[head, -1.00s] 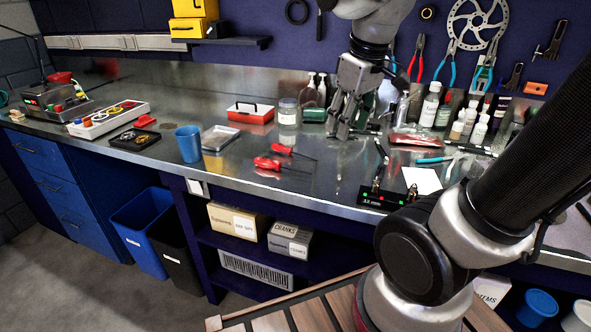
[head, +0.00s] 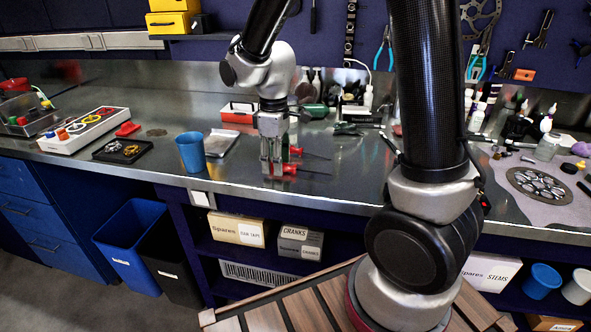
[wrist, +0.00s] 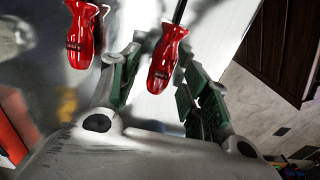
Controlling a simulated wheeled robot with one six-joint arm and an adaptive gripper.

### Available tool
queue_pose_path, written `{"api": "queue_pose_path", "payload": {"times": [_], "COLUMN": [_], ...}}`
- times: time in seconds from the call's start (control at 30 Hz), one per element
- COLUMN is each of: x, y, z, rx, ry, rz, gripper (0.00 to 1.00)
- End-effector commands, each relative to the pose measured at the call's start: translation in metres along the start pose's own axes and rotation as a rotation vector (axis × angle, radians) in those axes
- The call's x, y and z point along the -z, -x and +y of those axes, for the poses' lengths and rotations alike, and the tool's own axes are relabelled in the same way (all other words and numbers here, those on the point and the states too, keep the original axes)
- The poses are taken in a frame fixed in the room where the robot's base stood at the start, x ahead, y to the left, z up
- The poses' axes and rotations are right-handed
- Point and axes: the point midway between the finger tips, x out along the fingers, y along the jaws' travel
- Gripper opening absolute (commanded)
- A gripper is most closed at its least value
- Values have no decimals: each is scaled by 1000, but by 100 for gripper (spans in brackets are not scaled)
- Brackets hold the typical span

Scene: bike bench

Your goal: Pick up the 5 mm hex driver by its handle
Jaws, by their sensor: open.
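Two red-handled drivers lie on the steel bench in the head view, the nearer driver (head: 288,169) just in front of the farther driver (head: 296,151), with thin shafts pointing right. In the wrist view they show as a right red handle (wrist: 166,58) and a left red handle (wrist: 84,36). The size labels are too small to read, so I cannot tell which is 5 mm. My gripper (head: 273,165) points down at the handle ends, open and empty. In the wrist view the right handle shows between the open fingers (wrist: 158,78); the left one is outside them. I cannot tell whether the fingers touch it.
A blue cup (head: 190,151) and a metal tray (head: 220,142) stand to the left. A red box (head: 238,113) stands behind. The bench's front edge (head: 240,187) is close in front of the drivers. Bare bench lies right of the shafts.

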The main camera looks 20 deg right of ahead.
Motion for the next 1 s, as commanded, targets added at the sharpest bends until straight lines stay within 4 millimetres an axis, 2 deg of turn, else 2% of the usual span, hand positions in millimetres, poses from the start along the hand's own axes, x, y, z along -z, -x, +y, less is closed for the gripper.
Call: {"api": "queue_pose_path", "payload": {"times": [0.1,0.3,0.5,0.57,0.87,1.0], "x": [0,0,0,0,1,1], "y": [-7,-7,-7,-7,-3,17], "z": [0,0,0,0,0,1], "rx": [-1,-1,-1,-1,-2,-4], "ry": [0,-1,-1,-1,-1,-1], "rz": [1,2,2,2,3,7], "gripper": [47,45,8,0,0,0]}}
